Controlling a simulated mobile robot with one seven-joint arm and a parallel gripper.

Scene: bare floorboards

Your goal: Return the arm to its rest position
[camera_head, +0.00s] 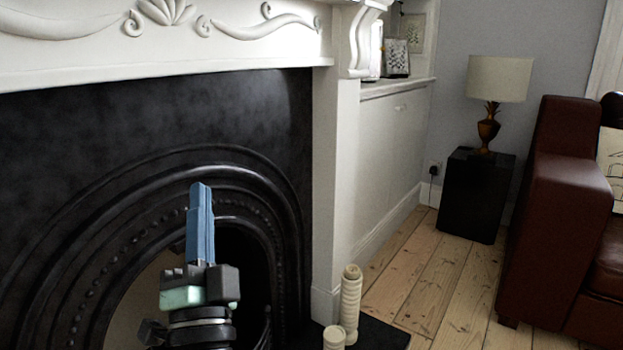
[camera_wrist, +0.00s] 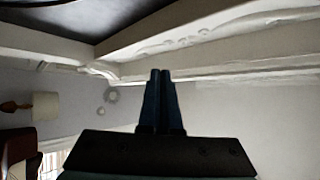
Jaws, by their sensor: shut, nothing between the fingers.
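My gripper (camera_head: 200,192) points upward in the head view, in front of the black fireplace (camera_head: 160,120). Its blue fingers are together with nothing between them. In the wrist view the fingers of my gripper (camera_wrist: 159,74) show dark, side by side and touching at the tips. My forearm is below the gripper at the bottom of the head view.
A white carved mantel (camera_head: 250,50) runs above the gripper. Two cream ribbed posts (camera_head: 351,300) stand on the hearth. A black side table (camera_head: 475,195) with a lamp (camera_head: 499,80) and a brown leather sofa (camera_head: 560,200) stand right. Bare floorboards (camera_head: 440,290) lie between.

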